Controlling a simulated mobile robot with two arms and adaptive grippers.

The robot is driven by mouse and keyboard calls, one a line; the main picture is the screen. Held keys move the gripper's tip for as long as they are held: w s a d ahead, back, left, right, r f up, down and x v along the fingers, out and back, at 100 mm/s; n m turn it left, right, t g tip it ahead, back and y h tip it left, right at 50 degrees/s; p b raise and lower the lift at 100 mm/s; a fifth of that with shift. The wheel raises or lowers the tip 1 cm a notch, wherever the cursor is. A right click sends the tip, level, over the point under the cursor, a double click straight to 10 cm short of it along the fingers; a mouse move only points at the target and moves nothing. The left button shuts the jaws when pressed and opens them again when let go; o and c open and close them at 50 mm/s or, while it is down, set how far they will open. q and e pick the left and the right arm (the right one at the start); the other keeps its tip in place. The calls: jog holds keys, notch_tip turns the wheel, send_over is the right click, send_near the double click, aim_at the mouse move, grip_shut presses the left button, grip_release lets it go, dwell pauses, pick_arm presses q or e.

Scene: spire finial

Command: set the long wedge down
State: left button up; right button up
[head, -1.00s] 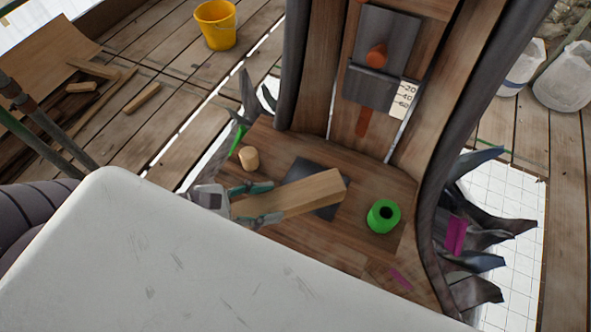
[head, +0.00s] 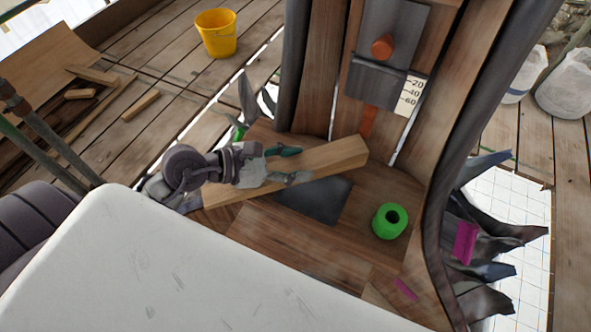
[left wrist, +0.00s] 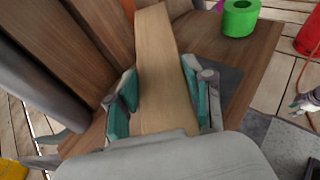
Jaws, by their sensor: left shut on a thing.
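The long wedge (head: 325,160) is a pale wooden bar slanting across the wooden platform (head: 285,240). It also shows in the left wrist view (left wrist: 160,75), pointing away from me between the teal finger pads. My left gripper (head: 287,165) is shut on it around its middle, with one finger on each side. The wedge's far end lies near the upright boards, behind the dark square plate (head: 318,200). I cannot tell whether its underside touches the platform. A grey jointed shape (left wrist: 305,102) at the wrist view's right edge may be my right gripper; its fingers are unclear.
A green ring-shaped roll (head: 389,220) stands right of the plate. Upright boards with a dark panel (head: 390,50) and a scale card (head: 411,95) rise behind. Jagged dark leaves (head: 485,235) stick out at right. A white surface (head: 150,260) fills the front.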

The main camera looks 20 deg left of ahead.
pick_arm(q)
notch_tip(320, 180, down, 3)
jog(key=shift+r, duration=0.2)
jog(key=shift+w+f, duration=0.2)
jog(key=shift+f, duration=0.4)
jog(key=shift+f, duration=0.2)
jog(key=o, duration=1.4)
jog(key=shift+r, duration=0.1)
